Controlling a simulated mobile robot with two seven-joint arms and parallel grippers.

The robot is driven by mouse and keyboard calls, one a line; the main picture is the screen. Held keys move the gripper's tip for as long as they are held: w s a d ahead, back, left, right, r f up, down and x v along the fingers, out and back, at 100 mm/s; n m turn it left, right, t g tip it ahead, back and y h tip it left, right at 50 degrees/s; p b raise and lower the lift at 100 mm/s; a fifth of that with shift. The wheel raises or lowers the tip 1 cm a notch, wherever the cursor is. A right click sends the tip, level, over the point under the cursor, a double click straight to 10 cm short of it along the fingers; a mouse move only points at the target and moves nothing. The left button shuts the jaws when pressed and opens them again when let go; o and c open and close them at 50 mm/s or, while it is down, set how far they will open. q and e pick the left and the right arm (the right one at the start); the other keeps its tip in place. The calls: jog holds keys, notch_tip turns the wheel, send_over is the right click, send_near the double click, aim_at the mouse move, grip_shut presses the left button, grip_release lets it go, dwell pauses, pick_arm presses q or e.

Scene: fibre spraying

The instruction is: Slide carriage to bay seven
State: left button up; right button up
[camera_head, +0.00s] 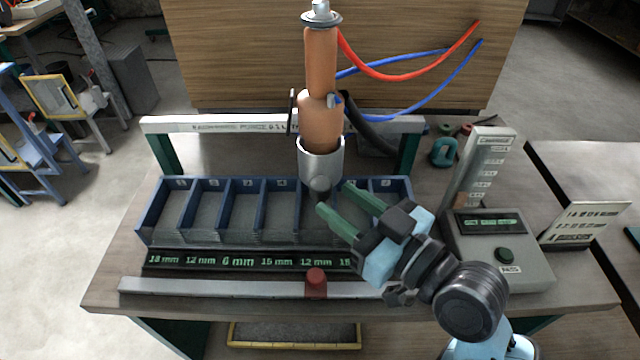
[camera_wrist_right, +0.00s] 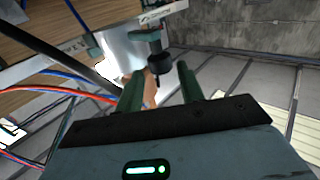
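The carriage (camera_head: 320,112) is an upright orange cylinder with a metal cup at its base, hanging from the rail (camera_head: 215,124) above a blue divided tray (camera_head: 150,238). It stands roughly in front of the middle-right bays; the label behind it is hidden. The rightmost bay's label (camera_head: 386,184) seems to read 7. A dark knob (camera_wrist_right: 160,64) sticks out below the cup. My right gripper (camera_head: 333,196) is at this knob, its green fingers open, one on each side. In the right wrist view a gap shows between knob and fingers (camera_wrist_right: 158,88). My left gripper is out of view.
A red block (camera_head: 316,281) sits on the front bar (camera_head: 215,288), below a strip of mm labels (camera_head: 240,261). Red (camera_head: 400,74) and blue hoses run from the carriage to the wooden panel. A grey device (camera_head: 500,250) with a display and upright scale stands at right.

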aim_at(329, 194)
jog(key=shift+x, duration=2.55)
jog(key=shift+c, duration=0.5)
grip_shut()
